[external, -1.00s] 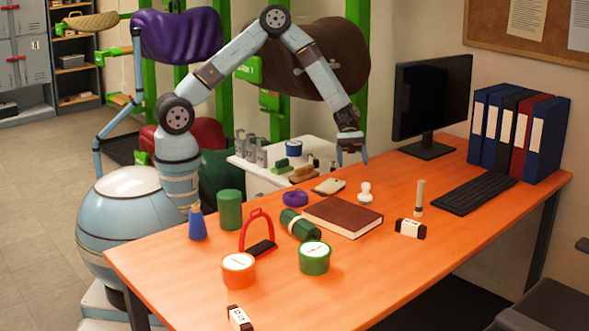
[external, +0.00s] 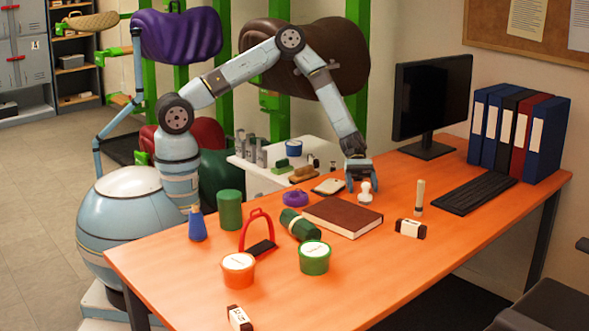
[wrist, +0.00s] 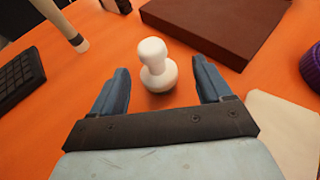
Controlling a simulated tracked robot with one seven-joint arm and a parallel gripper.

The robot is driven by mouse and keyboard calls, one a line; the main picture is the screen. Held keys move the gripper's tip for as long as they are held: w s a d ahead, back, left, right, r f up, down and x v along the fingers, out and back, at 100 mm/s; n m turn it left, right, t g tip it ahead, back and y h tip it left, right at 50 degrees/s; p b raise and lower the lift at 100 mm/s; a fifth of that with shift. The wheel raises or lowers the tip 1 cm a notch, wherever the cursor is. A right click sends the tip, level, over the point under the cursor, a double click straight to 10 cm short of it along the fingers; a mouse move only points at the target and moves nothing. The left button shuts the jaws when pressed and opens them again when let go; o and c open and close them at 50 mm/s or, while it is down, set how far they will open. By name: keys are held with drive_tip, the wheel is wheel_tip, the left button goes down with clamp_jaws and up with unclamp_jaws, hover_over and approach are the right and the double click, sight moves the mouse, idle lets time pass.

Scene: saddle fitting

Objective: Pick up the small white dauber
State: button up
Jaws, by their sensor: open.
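The small white dauber (external: 365,192) stands upright on the orange desk, just right of the brown book's far corner. In the wrist view the dauber (wrist: 157,68) sits between and slightly beyond the two blue fingers. My gripper (external: 362,184) is low over the desk, right behind the dauber. In the wrist view my gripper (wrist: 160,85) is open, with one finger on each side of the dauber and a gap on both sides. Nothing is held.
The brown book (external: 343,217) lies close to the dauber. A beige-and-black stick (external: 419,196) stands to the right, near the keyboard (external: 470,196).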

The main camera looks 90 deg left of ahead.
sight(366, 194)
drive_tip(key=shift+x, duration=2.75)
drive_tip(key=shift+w, duration=0.2)
drive_tip(key=shift+c, duration=0.3)
drive_tip(key=c, duration=0.9)
drive_tip(key=shift+r, duration=0.2)
drive_tip(key=shift+c, duration=0.2)
